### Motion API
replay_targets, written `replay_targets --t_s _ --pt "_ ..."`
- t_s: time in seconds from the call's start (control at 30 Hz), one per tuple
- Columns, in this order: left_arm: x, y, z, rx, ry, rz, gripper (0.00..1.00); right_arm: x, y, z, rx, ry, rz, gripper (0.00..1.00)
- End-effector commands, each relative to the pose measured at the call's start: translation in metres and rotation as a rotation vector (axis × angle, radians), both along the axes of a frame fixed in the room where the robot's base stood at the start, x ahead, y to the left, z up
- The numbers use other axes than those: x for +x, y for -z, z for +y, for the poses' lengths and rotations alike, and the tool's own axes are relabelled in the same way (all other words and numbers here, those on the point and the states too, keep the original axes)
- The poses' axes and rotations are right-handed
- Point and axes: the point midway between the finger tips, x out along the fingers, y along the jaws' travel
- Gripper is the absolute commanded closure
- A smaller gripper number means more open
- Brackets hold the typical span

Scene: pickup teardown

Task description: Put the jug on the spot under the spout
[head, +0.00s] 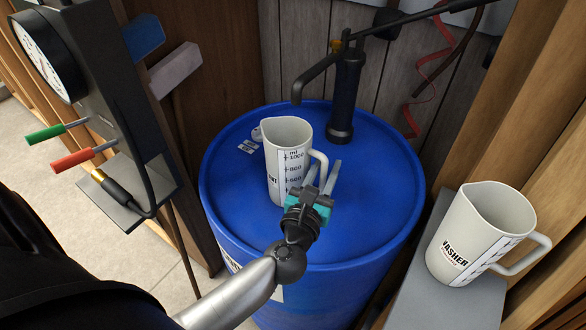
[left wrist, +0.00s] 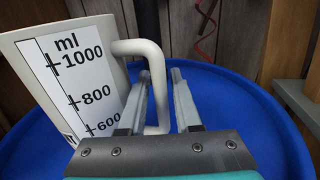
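A white measuring jug (head: 278,165) with a ml scale stands upright on the blue drum's lid (head: 375,200). The dark pump's spout (head: 297,98) ends above the jug's far side in the head view; I cannot tell if it is directly over the opening. My right gripper is not in view.
A second white jug (head: 482,235) marked WASHER stands on a grey ledge (head: 440,290) at right. A gauge panel (head: 95,90) with coloured handles is at left. The pump body (head: 345,90) and its long lever stand behind the jug. The lid's right side is clear.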

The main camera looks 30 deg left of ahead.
Motion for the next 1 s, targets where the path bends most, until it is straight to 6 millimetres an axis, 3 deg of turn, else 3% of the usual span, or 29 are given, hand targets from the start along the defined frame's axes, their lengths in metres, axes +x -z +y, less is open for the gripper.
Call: replay_targets --t_s 0.13,0.4,0.7,1.0 --pt "0.0121 -0.0002 0.0017 0.001 0.001 0.0 0.68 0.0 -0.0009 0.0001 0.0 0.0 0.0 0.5" --pt "0.0139 0.0003 0.0019 0.001 0.001 0.001 0.68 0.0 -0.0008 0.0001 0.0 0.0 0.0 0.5" --pt "0.0137 0.0002 0.0019 0.0 0.001 0.001 0.99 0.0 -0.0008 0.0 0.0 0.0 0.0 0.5" --pt "0.0137 0.0002 0.0019 0.0 0.0 0.001 1.0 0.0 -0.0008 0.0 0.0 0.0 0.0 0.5"
